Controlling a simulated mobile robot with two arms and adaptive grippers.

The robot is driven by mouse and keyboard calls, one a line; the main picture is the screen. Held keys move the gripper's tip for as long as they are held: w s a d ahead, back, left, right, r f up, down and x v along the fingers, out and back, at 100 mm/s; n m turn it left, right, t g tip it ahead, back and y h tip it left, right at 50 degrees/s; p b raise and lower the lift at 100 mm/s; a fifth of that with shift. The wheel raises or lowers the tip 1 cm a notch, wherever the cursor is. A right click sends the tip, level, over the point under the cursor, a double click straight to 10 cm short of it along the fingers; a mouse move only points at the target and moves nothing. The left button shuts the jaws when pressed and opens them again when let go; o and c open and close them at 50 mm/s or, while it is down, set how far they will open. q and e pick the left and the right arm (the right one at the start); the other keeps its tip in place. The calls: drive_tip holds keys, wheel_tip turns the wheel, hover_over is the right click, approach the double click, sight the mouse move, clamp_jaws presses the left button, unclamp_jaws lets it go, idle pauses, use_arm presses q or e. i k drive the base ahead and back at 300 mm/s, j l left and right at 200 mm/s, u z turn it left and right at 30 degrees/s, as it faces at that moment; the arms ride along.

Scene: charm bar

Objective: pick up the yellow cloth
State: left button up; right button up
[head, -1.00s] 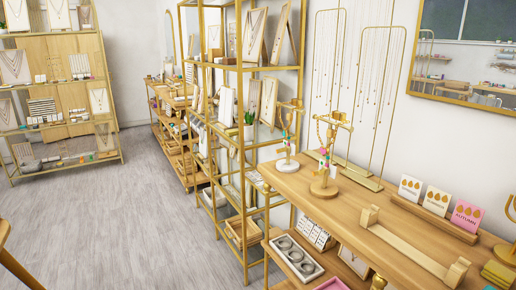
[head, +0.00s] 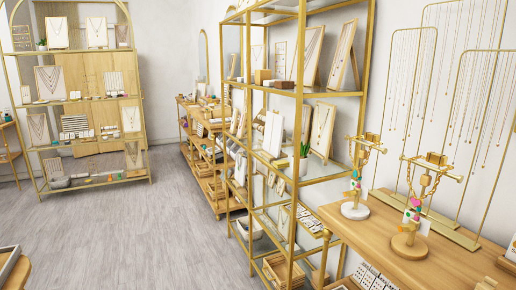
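I see no yellow cloth in the head view. Neither of my grippers shows in this view. The shelves and counters hold jewellery displays, and many small items on the far shelves are too small to tell apart.
A gold-framed glass shelf unit (head: 297,150) stands at the centre right. A wooden counter (head: 375,235) with two necklace stands is at the lower right. A gold-framed wooden shelf (head: 113,171) is at the far left. The grey floor (head: 130,235) between them is clear.

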sight(282, 163)
drive_tip(key=i+j+z, duration=0.15)
drive_tip(key=i, duration=0.3)
drive_tip(key=i+j+z, duration=0.15)
drive_tip(key=i, duration=0.25)
drive_tip(key=j, duration=0.1)
